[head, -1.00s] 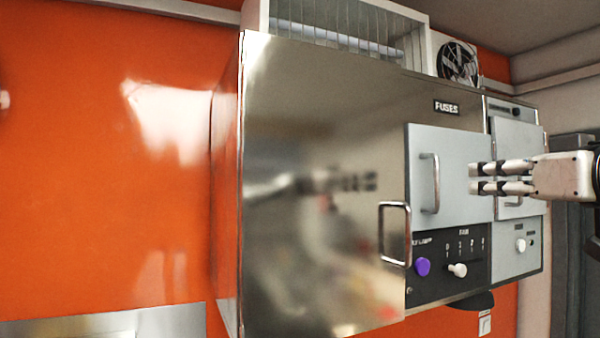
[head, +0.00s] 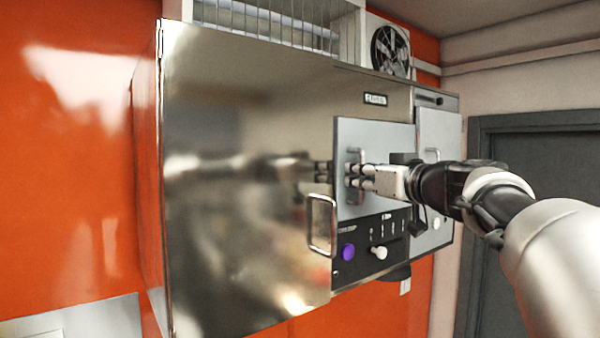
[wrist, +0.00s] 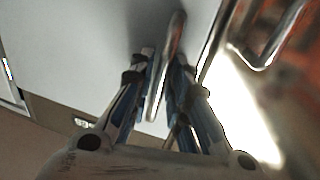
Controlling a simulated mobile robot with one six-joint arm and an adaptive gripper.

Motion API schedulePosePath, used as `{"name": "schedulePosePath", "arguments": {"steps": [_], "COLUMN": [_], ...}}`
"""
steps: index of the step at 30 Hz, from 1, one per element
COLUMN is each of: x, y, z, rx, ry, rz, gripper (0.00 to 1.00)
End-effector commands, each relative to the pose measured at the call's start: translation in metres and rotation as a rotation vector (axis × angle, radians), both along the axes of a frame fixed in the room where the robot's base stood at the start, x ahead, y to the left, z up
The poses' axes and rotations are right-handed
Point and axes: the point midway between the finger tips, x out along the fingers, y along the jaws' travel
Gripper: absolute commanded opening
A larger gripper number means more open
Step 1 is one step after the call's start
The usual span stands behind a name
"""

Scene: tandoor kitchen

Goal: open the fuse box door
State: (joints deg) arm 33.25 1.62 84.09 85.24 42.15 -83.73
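The fuse box door (head: 382,135) is a light grey panel under a small label plate (head: 375,99), and it looks closed. Its upright metal handle (head: 353,154) is on the left side of the door. My gripper (head: 352,175) is at this handle, pointing left towards it. In the wrist view the handle (wrist: 166,70) runs between the two fingers of my gripper (wrist: 162,68). The fingers stand apart, one on each side of the bar, and I see no firm hold. The fingers hide the lower part of the handle in the head view.
A large shiny steel door (head: 240,200) with a loop handle (head: 322,225) is just left. A purple knob (head: 348,251) and a white knob (head: 380,252) sit below the fuse door. Another grey panel (head: 438,135) is to the right, with a fan (head: 390,50) above.

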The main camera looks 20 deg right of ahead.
Motion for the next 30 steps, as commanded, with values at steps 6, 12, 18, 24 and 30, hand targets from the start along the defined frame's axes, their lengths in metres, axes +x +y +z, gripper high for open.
{"name": "schedulePosePath", "arguments": {"steps": [6,12,18,24,30], "x": [-0.0004,-0.0005,-0.0006,-0.0007,-0.0023], "y": [-0.0002,-0.0002,-0.0001,-0.0001,-0.0048], "z": [0.0001,0.0003,0.0005,0.0007,0.0005], "rx": [0.000,0.000,0.000,0.000,-0.001], "ry": [0.000,0.000,0.000,-0.001,-0.001], "rz": [0.000,0.000,0.000,0.000,0.000], "gripper": [0.07,0.00,0.00,0.00,0.00]}}
